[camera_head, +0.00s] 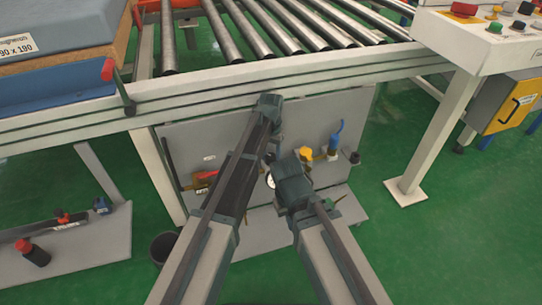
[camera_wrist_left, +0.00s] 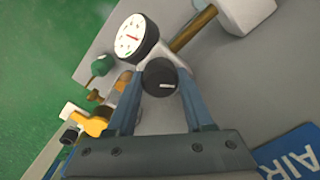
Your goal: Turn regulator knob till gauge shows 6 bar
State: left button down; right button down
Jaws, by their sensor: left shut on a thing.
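The black regulator knob (camera_wrist_left: 161,77) with a white mark line is between the fingertips of my left gripper (camera_wrist_left: 160,88) in the left wrist view. The gripper is shut on it. The white-faced gauge (camera_wrist_left: 133,37) sits just above and left of the knob. It has a black rim and a red needle; its figures are too small to read. In the head view the gauge (camera_head: 270,181) shows partly between my arms. There my left gripper (camera_head: 271,156) is mostly hidden by its arm, and the knob cannot be made out. My right arm is in view, but its jaws are hidden.
A grey panel (camera_head: 190,145) carries a yellow valve (camera_head: 305,154) and a blue-handled part (camera_head: 336,138). The roller conveyor frame (camera_head: 340,72) runs above it. A control box (camera_head: 480,45) stands right. A blue AIR sign (camera_wrist_left: 290,150) and brass pipe (camera_wrist_left: 193,30) are near the gripper.

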aim_at(271, 156)
pick_arm(q)
jog(key=shift+m, duration=1)
jog(key=shift+c, duration=1.4)
grip_release()
jog(key=shift+r, duration=0.15)
notch_tip(271, 156, up, 14)
jog(key=p, duration=1.4)
jog(key=shift+f, duration=0.2)
jog(key=shift+s, duration=0.1)
